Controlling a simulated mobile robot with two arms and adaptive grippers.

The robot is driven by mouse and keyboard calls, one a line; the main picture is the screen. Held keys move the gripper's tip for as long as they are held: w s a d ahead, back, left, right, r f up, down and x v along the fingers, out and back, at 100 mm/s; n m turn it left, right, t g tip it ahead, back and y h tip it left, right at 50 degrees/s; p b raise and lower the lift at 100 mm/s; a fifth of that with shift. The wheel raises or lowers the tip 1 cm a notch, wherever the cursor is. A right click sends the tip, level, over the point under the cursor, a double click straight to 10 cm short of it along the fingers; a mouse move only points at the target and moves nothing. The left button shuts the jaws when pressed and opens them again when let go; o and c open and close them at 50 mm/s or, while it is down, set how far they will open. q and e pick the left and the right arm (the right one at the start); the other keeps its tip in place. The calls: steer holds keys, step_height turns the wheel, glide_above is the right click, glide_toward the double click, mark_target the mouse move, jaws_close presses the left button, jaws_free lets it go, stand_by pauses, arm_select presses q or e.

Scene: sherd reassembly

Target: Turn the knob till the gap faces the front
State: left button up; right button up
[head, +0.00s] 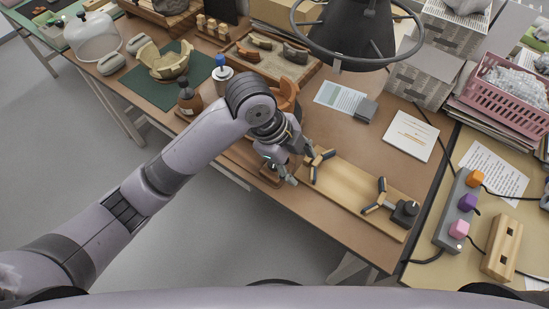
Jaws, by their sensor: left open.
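My left gripper (301,165) is open and empty over the near edge of the brown table. Its fingertips point right, just left of a three-armed piece with dark tips (320,160) at the left end of a wooden board (345,186). A second such piece (380,196) stands toward the right end. A small black block with a round knob-like top (405,212) sits beside it, apart from the gripper. An orange-brown curved vessel (285,97) is partly hidden behind my left arm. I cannot tell which way its gap faces. My right gripper is not in view.
A dark ring lamp (350,64) hangs over the table's back. A cream broken bowl (163,62) lies on a green mat, near brown and white bottles. A grey button box (458,211) and a pink basket (508,97) are at right. The floor at left is clear.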

arm_select(q)
steer(key=w+a+r+m+y, duration=0.5)
steer(key=w+r+m, duration=0.2)
step_height(320, 180, down, 17)
steer(key=shift+d+f+p, duration=0.1)
steer(key=shift+p, duration=0.55)
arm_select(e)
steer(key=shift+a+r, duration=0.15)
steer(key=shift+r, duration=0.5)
arm_select(q)
steer(key=shift+c, duration=0.6)
steer(key=c, duration=1)
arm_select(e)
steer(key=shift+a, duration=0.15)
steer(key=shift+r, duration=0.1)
